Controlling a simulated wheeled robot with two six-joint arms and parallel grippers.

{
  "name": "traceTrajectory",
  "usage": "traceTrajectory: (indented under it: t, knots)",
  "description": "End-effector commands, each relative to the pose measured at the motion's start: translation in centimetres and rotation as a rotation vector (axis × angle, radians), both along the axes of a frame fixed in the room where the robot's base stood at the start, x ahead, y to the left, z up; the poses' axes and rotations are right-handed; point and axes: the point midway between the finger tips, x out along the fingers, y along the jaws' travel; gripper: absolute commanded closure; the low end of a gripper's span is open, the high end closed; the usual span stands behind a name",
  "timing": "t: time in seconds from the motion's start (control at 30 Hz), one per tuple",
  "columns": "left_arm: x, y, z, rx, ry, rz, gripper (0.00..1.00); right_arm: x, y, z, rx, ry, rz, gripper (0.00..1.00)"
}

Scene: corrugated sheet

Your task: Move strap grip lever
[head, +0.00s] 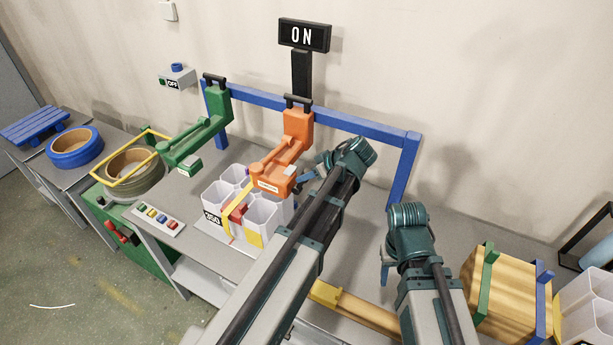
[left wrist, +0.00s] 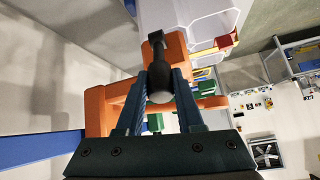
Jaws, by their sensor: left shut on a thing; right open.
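An orange strapping tool (head: 297,128) hangs from the blue rail, its body over the clear bins and the yellow strap (head: 236,212). My left gripper (head: 311,170) is at the right side of this tool. In the left wrist view, the left gripper (left wrist: 160,84) is shut on a black lever with a rounded knob (left wrist: 159,96), in front of the orange body (left wrist: 104,108). In the head view the lever is hidden by the gripper and arm. My right gripper (head: 386,270) is open and empty, apart from the tool, over the right part of the bench.
A green tool (head: 195,143) hangs left of the orange one. The blue rail frame (head: 405,165) stands behind my arms. Clear bins (head: 214,196) sit below the orange tool. A strapped wooden block (head: 508,290) lies at the right. An ON sign (head: 303,35) stands above.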

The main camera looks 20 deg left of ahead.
Motion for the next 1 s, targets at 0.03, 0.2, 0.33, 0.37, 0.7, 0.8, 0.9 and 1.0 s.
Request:
traceTrajectory:
  t: [0.03, 0.2, 0.33, 0.37, 0.7, 0.8, 0.9, 1.0]
  knots:
    - [-0.2, -0.1, -0.1, -0.003, 0.003, 0.002, 1.0, 0.0, 0.0, -0.1, 0.0, 0.0, 0.0, 0.5]
    - [-0.2, -0.1, -0.1, -0.004, 0.004, 0.001, 1.0, 0.0, 0.0, 0.0, 0.0, 0.0, 0.0, 0.5]
    - [-0.2, -0.1, -0.1, -0.004, 0.004, 0.001, 0.5, 0.0, 0.0, 0.0, 0.0, 0.0, 0.0, 0.5]
    - [-0.1, -0.1, -0.1, -0.003, 0.003, 0.0, 0.44, 0.0, 0.0, 0.0, 0.0, 0.0, 0.0, 0.5]
    - [-0.1, -0.1, 0.0, -0.002, 0.001, -0.001, 0.34, 0.0, 0.0, 0.0, 0.0, 0.0, 0.0, 0.5]
    - [-0.1, -0.3, 0.5, -0.001, 0.002, -0.001, 0.34, 0.0, 0.0, 0.5, 0.0, 0.0, 0.0, 0.5]
    - [-0.3, -1.1, 1.6, -0.002, 0.001, -0.003, 0.34, 0.0, 0.0, 1.7, 0.0, 0.0, 0.0, 0.5]
    - [-0.7, -2.4, 3.2, -0.002, 0.002, -0.004, 0.34, 0.0, 0.0, 3.2, 0.0, 0.0, 0.001, 0.5]
